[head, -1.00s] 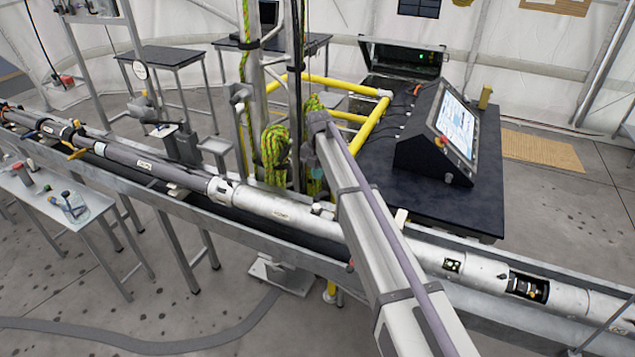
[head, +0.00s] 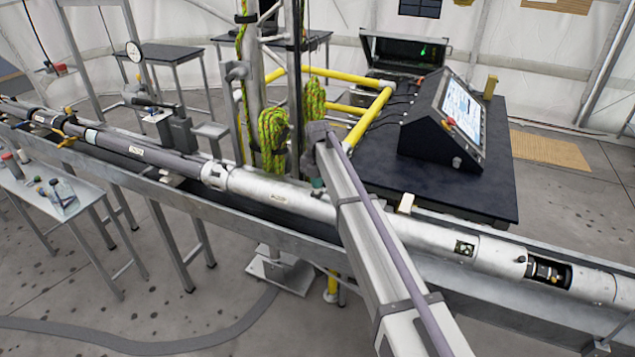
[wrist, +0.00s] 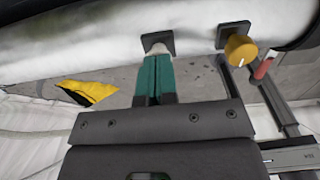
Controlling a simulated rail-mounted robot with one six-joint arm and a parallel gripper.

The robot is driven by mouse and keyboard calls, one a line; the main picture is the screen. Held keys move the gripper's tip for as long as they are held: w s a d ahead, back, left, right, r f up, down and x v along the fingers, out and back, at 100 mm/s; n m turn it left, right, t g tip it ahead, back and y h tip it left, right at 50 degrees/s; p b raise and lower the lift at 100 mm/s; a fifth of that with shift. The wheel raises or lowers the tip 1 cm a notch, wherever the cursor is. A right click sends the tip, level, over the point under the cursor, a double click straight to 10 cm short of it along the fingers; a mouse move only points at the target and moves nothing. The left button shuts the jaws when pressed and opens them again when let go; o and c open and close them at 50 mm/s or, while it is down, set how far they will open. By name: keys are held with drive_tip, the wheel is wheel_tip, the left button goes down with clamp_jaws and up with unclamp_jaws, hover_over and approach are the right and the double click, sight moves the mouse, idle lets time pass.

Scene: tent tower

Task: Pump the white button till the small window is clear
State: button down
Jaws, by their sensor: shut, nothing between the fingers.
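My gripper (wrist: 153,78) has two teal fingers pressed together, with nothing between them. In the wrist view, the fingertips are at the white button (wrist: 158,48), which sits on a small dark square plate on the white tube (wrist: 85,35). They look touching or very close; I cannot tell whether the button is pressed in. In the head view, a bit of teal finger (head: 318,183) shows beside my arm, above the tube; the button is hidden there. The small window (head: 464,249) is a dark square on the tube, right of my arm, with pale patches in it.
A yellow-orange knob (wrist: 240,48) on its own dark plate stands right of the fingers. A larger opening (head: 548,272) lies farther right along the tube. A console (head: 443,120) stands on a black table behind. Rope coils (head: 273,140) hang near my arm.

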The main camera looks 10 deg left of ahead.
wheel_tip(320, 180, down, 2)
drive_tip(key=shift+b, duration=0.8)
drive_tip(key=shift+s+r, duration=0.1)
drive_tip(key=shift+r, duration=0.2)
wheel_tip(320, 180, up, 14)
drive_tip(key=p, duration=1.4)
drive_tip(key=shift+p, duration=0.35)
drive_tip(key=shift+d, duration=0.1)
